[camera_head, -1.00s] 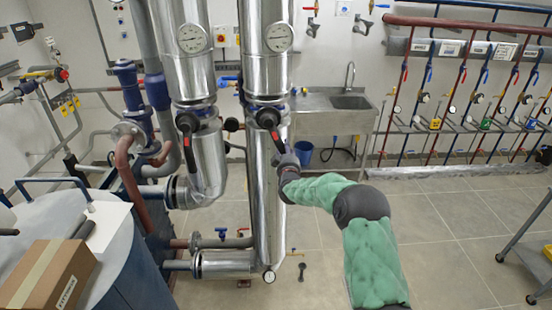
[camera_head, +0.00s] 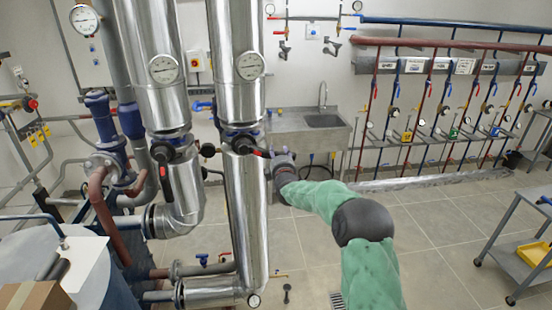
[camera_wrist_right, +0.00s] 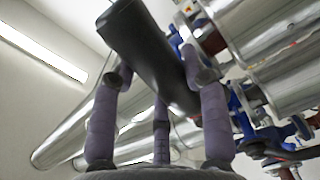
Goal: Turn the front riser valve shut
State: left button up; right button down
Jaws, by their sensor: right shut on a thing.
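The valve (camera_head: 240,142) sits at a flange on the right-hand silver riser. Its black lever (camera_head: 253,151) with a red mark points right and slightly down, across the pipe. My right gripper (camera_head: 275,156) is at the lever's outer end. In the right wrist view the dark lever grip (camera_wrist_right: 148,52) lies between the purple-grey fingers of my right gripper (camera_wrist_right: 158,78), which are shut on it. The left-hand riser has a similar valve, whose black and red lever (camera_head: 166,180) hangs down along the pipe. My left gripper is not in view.
Round gauges (camera_head: 250,66) sit on the risers above the valves. A steel sink (camera_head: 310,125) stands behind, near my right forearm. A cardboard box (camera_head: 35,296) is at the lower left, and a grey cart (camera_head: 520,215) is at the right.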

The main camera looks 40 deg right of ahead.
jog(key=shift+r+n+p, duration=0.65)
jog(key=shift+r+n, duration=0.45)
jog(key=shift+r, duration=0.4)
jog(key=shift+d+r, duration=0.1)
jog(key=c, duration=0.6)
grip_release()
jog(key=shift+f, duration=0.2)
jog(key=shift+f, duration=0.1)
jog(key=v, duration=1.2)
